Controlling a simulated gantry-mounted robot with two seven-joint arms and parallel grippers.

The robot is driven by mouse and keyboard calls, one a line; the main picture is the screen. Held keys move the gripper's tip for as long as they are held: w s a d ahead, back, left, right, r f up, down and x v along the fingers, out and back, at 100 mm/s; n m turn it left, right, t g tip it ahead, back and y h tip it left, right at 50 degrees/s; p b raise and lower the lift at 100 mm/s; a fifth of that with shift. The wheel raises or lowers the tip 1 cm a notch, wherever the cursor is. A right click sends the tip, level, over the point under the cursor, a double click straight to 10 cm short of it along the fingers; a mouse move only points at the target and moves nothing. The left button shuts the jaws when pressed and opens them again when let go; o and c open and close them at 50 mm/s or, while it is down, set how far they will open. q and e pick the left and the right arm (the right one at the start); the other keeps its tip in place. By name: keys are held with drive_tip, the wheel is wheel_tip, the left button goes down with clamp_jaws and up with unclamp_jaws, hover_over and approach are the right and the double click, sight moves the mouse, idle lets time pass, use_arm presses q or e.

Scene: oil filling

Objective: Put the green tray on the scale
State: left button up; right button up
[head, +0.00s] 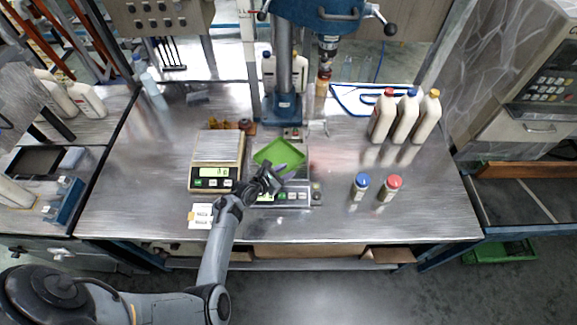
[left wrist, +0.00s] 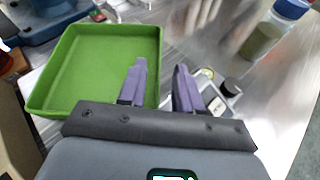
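The green tray (head: 279,152) is at the middle of the table, over the back part of a second device (head: 292,196) with a display and buttons. The scale (head: 217,147), with a flat metal plate and a lit display, stands to its left; its plate is empty. My left gripper (head: 277,178) is at the tray's front right edge. In the left wrist view the tray (left wrist: 90,75) is empty and my left gripper (left wrist: 160,85) is open, its fingers apart on either side of the tray's right wall. I cannot tell whether they touch it. My right gripper is not in view.
A drill-press column (head: 284,75) stands behind the tray. Small brown bottles (head: 230,124) sit behind the scale. Two small bottles, blue-capped (head: 361,186) and red-capped (head: 389,187), stand to the right, with three white jugs (head: 405,117) behind. The front right of the table is clear.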

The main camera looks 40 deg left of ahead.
use_arm(q)
drive_tip(key=s+a+r+m+g+p, duration=0.3)
drive_tip(key=s+r+m+p, duration=0.2)
drive_tip(key=s+m+p, duration=0.6)
drive_tip(key=s+d+r+m+g+b, duration=0.1)
drive_tip(key=s+d+r+m+g, duration=0.2)
drive_tip(key=s+d+r+m, duration=0.4)
drive_tip(key=s+d+r+m+g+y+b, duration=0.1)
drive_tip(key=s+d+r+m+g, duration=0.2)
drive_tip(key=s+d+r+m, duration=0.5)
drive_tip(key=s+d+m, duration=0.2)
drive_tip(key=s+m, duration=0.3)
drive_tip(key=m, duration=0.4)
drive_tip(key=shift+g, duration=0.4)
drive_tip(key=shift+w+r, duration=0.1)
drive_tip(key=shift+r, duration=0.1)
